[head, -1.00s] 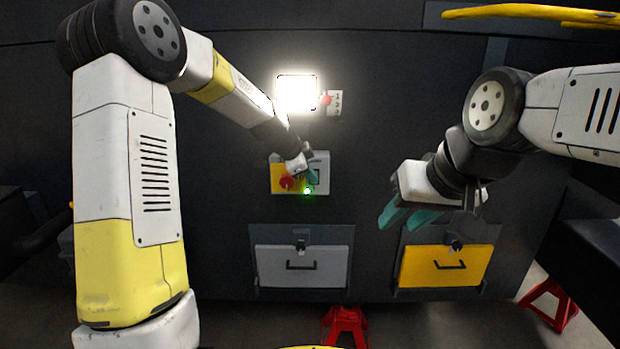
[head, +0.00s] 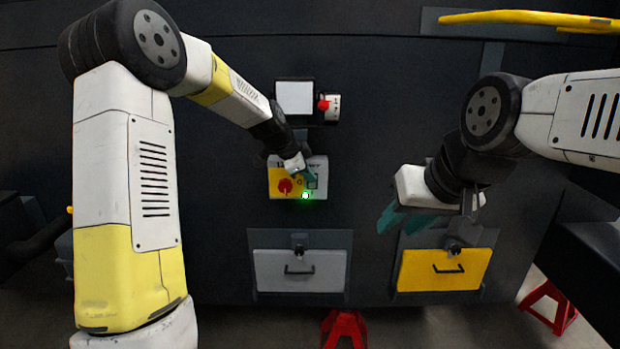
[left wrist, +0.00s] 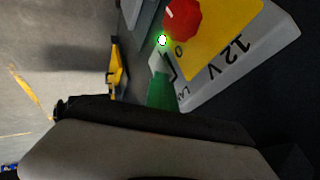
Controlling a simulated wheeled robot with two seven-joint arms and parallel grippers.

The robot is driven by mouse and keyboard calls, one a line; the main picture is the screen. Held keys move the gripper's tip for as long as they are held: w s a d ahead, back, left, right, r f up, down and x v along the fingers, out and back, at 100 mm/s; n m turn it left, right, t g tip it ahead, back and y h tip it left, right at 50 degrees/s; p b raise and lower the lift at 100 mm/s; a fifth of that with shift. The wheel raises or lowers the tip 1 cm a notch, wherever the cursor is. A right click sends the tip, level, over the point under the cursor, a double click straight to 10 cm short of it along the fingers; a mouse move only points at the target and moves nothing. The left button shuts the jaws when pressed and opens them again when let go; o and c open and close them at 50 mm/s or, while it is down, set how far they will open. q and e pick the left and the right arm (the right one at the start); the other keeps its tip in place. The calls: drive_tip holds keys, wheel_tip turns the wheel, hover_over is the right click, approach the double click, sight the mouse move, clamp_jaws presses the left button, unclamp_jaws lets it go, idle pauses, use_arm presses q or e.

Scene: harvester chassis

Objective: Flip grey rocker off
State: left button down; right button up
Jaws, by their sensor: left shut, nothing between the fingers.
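The control box (head: 298,190) is on the dark chassis wall, with a yellow left part and a grey right part. The grey rocker (head: 312,183) is on its right part, partly covered by my gripper. In the left wrist view the rocker (left wrist: 157,62) shows close to my teal fingertip, beside a lit green lamp (left wrist: 162,40). My left gripper (head: 308,174) is shut and empty, its tip at the rocker; I cannot tell whether they touch. My right gripper (head: 403,220) is open and empty, in front of the wall above the yellow drawer.
A red knob (head: 285,187) is left of the rocker. Above the box are an unlit white lamp panel (head: 294,98) and a red-tipped switch (head: 324,105). Below are a grey drawer (head: 300,270) and a yellow drawer (head: 440,270). Red stands (head: 343,328) are on the floor.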

use_arm(q)
drive_tip(key=shift+r, duration=0.45)
